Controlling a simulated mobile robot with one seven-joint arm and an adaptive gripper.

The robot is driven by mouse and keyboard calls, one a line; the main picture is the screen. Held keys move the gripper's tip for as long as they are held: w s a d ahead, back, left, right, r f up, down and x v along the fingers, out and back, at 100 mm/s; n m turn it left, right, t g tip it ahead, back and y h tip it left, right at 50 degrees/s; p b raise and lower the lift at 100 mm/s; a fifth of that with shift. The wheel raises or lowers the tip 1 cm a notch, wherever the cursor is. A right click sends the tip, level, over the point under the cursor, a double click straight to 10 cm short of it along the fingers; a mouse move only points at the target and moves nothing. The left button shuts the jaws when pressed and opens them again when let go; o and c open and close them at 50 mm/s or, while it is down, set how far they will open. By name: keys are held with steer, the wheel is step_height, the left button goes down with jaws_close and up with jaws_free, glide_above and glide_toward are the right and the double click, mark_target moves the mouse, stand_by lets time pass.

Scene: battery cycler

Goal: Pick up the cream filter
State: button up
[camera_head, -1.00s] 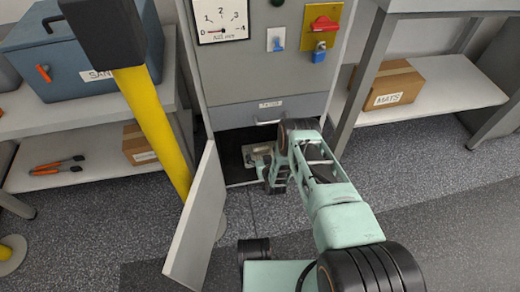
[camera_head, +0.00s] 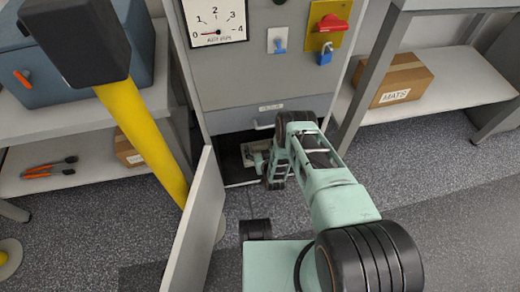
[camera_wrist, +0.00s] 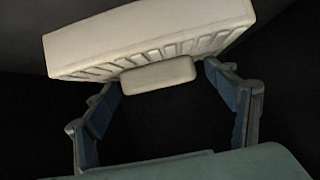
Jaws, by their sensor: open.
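The cream filter (camera_wrist: 150,42) is a pale ribbed block with a rounded tab on its near side. It fills the upper part of the wrist view, tilted a little. In the head view it shows as a small pale piece (camera_head: 255,150) inside the dark lower opening of the cabinet. My gripper (camera_wrist: 160,88) is open, with one finger on each side of the tab, and I see gaps between the fingers and the tab. In the head view my gripper (camera_head: 262,163) is at the opening, largely hidden by my wrist.
The grey cabinet (camera_head: 265,75) has a drawer front above the opening. Its open door (camera_head: 200,225) stands left of my arm. A yellow post (camera_head: 145,135) rises beyond the door. Shelving stands on both sides, with a MATS box (camera_head: 397,82) at right. Floor to the right is clear.

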steer(key=shift+s, duration=0.1)
steer(key=c, duration=1.3)
steer(key=shift+c, duration=0.9)
steer(key=shift+r, duration=0.2)
